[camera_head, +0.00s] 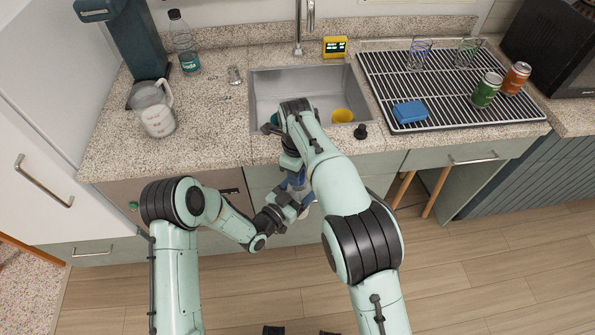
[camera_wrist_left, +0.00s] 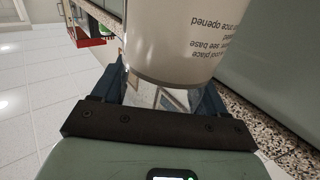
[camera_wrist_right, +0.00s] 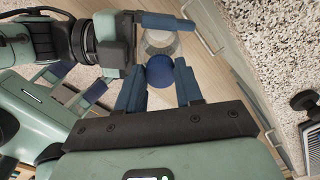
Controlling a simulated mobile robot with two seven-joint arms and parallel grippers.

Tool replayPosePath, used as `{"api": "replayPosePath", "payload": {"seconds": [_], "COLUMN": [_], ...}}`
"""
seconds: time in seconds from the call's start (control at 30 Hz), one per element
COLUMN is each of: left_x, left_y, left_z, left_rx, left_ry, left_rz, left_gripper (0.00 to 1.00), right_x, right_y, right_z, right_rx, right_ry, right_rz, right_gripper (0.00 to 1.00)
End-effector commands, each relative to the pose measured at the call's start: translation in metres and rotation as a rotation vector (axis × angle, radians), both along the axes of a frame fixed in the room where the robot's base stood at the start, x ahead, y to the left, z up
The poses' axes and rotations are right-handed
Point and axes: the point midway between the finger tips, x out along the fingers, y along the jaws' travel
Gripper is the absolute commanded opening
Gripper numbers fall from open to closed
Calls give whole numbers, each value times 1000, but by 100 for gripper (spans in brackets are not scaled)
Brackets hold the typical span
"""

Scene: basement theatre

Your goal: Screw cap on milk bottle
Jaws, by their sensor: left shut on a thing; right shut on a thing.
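My left gripper (camera_head: 283,207) is shut on the milk bottle and holds it in front of the sink cabinet. In the left wrist view the bottle (camera_wrist_left: 175,40) is a pale, wide body with printed text between the fingers. My right gripper (camera_wrist_right: 160,80) is shut on a round blue cap (camera_wrist_right: 160,72). In the right wrist view the cap lies over part of the bottle (camera_wrist_right: 160,42), close to its top. I cannot tell whether they touch or whether the cap is threaded on. In the head view my right arm mostly hides the cap and bottle.
The counter edge and sink (camera_head: 265,85) are just behind the grippers. A yellow cup (camera_head: 342,115) is in the sink. The drying rack (camera_head: 450,110) holds a blue sponge (camera_head: 410,111), cans and glasses.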

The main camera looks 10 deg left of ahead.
Motion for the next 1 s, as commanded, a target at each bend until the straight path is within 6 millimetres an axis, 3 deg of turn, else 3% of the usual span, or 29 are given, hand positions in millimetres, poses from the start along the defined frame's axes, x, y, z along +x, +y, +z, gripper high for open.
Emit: {"api": "replayPosePath", "payload": {"seconds": [0.3,0.5,0.8,0.83,0.9,1.0], "left_x": [0,0,0,0,0,0], "left_y": [0,0,1,1,1,0], "left_z": [-1,0,0,0,0,0], "left_rx": [1,1,1,1,1,1], "left_ry": [2,1,1,1,1,1], "left_rz": [0,1,1,1,1,1], "left_gripper": [0,0,0,0,0,0], "right_x": [1,1,2,2,2,2], "right_y": [-1,-2,-2,-2,-2,-2], "right_z": [-2,0,0,0,0,0], "right_rx": [4,13,14,14,14,14], "right_ry": [-10,-13,-11,-11,-11,-11], "right_rz": [-739,-887,-896,-896,-895,-895], "right_gripper": [8,8,8,42,61,61]}}
